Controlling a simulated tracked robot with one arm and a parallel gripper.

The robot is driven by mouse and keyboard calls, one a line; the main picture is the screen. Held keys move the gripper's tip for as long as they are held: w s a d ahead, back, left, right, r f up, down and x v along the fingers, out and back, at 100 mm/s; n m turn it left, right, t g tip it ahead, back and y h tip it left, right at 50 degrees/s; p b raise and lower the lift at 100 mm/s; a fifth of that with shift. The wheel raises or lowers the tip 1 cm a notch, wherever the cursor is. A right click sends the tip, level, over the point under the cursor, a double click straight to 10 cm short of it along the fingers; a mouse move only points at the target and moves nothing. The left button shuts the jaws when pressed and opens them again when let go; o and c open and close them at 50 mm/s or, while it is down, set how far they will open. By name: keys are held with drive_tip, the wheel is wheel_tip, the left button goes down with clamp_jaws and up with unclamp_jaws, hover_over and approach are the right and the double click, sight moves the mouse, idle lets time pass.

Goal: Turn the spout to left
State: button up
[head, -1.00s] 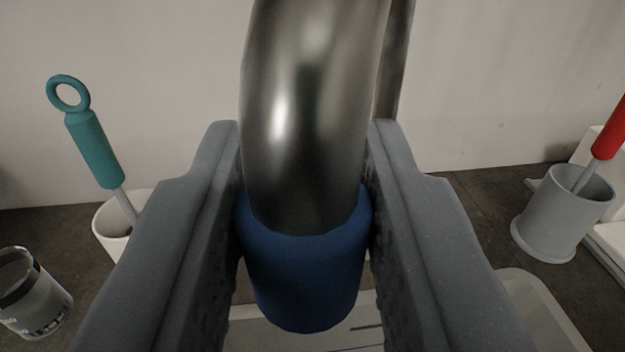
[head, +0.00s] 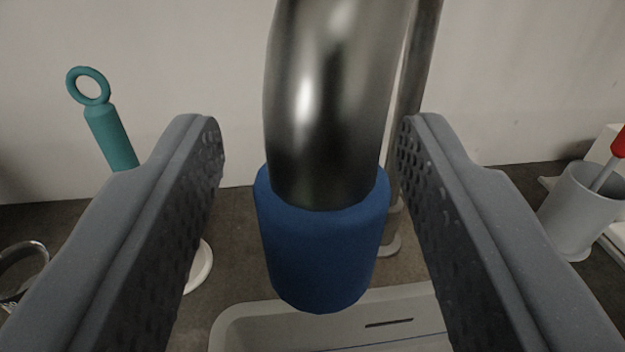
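The spout (head: 330,95) is a shiny curved metal pipe that comes down from the top of the head view. It ends in a blue collar (head: 322,245). My gripper (head: 311,150) is open, with one finger on each side of the spout and collar. A clear gap shows between the left finger and the pipe. A smaller gap shows on the right. The lower end of the spout hangs above a pale basin (head: 235,322).
A teal-handled tool (head: 110,135) stands at the left, its holder mostly hidden behind the left finger. A glass jar (head: 22,268) is at the far left edge. A grey cup (head: 582,210) with a red-handled tool (head: 619,143) stands at the right. A pale wall is behind.

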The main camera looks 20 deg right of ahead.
drive_tip(key=v, duration=1.3)
drive_tip(key=shift+s+b, duration=0.35)
drive_tip(key=shift+b, duration=0.1)
drive_tip(key=shift+a, duration=0.15)
